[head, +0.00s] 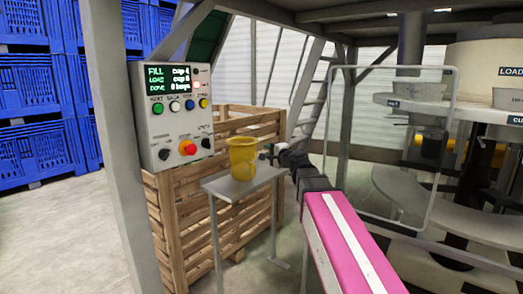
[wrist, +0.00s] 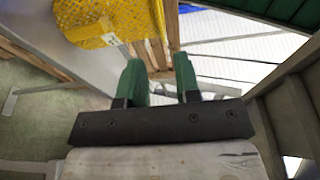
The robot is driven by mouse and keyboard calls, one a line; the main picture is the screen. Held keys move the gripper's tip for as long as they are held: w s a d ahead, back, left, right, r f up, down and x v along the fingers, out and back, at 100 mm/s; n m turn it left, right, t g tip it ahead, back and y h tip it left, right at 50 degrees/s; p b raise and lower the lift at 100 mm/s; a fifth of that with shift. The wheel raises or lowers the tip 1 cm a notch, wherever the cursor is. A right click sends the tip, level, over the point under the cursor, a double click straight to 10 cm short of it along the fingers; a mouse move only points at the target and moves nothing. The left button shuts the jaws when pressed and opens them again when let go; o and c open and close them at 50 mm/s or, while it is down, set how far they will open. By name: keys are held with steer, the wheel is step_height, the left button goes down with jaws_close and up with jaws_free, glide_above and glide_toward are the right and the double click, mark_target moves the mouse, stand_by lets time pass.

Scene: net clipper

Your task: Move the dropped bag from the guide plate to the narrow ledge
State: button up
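A yellow mesh bag (head: 243,158) stands upright on a small grey plate on thin legs (head: 222,189) in the head view. I cannot tell whether this plate is the guide plate or the narrow ledge. My gripper (head: 268,153) is just right of the bag. In the wrist view, the bag (wrist: 95,18) is at the upper left with a pale tag, outside the fingers. The green fingers of my gripper (wrist: 159,75) are apart, with nothing between them. The grey plate (wrist: 70,60) shows below the bag there.
A slatted wooden crate (head: 170,235) stands behind and left of the plate. A control box (head: 175,115) hangs on a post at left. A clear framed guard (head: 395,150) and a round machine (head: 480,110) stand at right. Blue crates (head: 35,90) are stacked far left.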

steer(key=s+d+f+n+g+h, duration=0.2)
steer(key=s+f+g, duration=0.1)
steer(key=f, duration=0.6)
steer(key=s+d+f+n+g+h, duration=0.1)
steer(key=s+d+f+n+g, duration=0.2)
steer(key=f, duration=0.6)
steer(key=s+d+f+n+g+h, duration=0.15)
steer(key=s+f, duration=0.25)
steer(key=f, duration=0.5)
steer(key=s+d+f+n+g+h, duration=0.4)
steer(key=s+d+f+g+h, duration=0.2)
steer(key=s+d+f, duration=0.4)
steer(key=s+f, duration=0.3)
steer(key=f, duration=0.2)
steer(key=shift+s+f+g, duration=0.3)
steer(key=shift+s+g, duration=0.05)
steer(key=shift+s, duration=0.05)
steer(key=shift+h, duration=0.25)
